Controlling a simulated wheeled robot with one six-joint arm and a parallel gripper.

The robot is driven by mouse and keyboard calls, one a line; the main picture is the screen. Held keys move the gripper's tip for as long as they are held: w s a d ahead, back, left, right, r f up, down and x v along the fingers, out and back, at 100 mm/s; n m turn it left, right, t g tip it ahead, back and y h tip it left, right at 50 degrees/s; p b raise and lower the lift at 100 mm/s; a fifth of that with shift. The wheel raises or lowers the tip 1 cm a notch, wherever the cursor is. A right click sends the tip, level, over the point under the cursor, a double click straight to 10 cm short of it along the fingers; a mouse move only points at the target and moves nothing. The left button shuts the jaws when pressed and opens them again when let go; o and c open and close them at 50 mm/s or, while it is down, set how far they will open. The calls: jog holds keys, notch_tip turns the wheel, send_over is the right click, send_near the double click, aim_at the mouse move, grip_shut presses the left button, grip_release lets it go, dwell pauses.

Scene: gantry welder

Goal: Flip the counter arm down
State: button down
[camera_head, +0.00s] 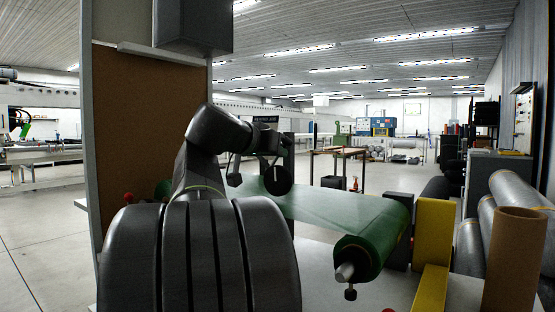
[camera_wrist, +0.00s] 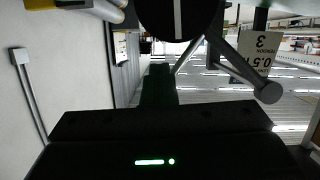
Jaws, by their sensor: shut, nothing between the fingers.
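The counter (camera_head: 277,180) seems to be the round black disc with a white stripe, above the green roll in the head view. The disc also fills the top middle of the upside-down wrist view (camera_wrist: 155,20). A grey bar with a rounded end (camera_wrist: 268,92), which looks like the counter arm, slants beside the disc. In the head view a thin dark piece with a knob (camera_head: 233,180) hangs left of the disc. My gripper (camera_wrist: 158,72) is shut and empty, its fingers pointing toward the disc with a gap I cannot judge. In the head view my wrist hides the fingers.
A green roll (camera_head: 372,240) lies on the white table (camera_head: 315,262) with its sheet drawn back. A yellow post (camera_head: 432,235) and a brown tube (camera_head: 514,255) stand right. A brown panel (camera_head: 145,130) stands left.

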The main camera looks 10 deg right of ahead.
aim_at(277, 170)
jog(key=shift+w+f+b, duration=0.1)
jog(key=shift+f+b, duration=0.35)
jog(key=shift+f, duration=0.3)
jog(key=shift+w+a+f+b, duration=0.2)
jog(key=shift+f+b, duration=0.45)
jog(key=shift+w+a+f+b, duration=0.2)
jog(key=shift+f+b, duration=0.4)
jog(key=shift+b, duration=0.05)
jog(key=shift+f, duration=0.2)
jog(key=shift+s, duration=0.1)
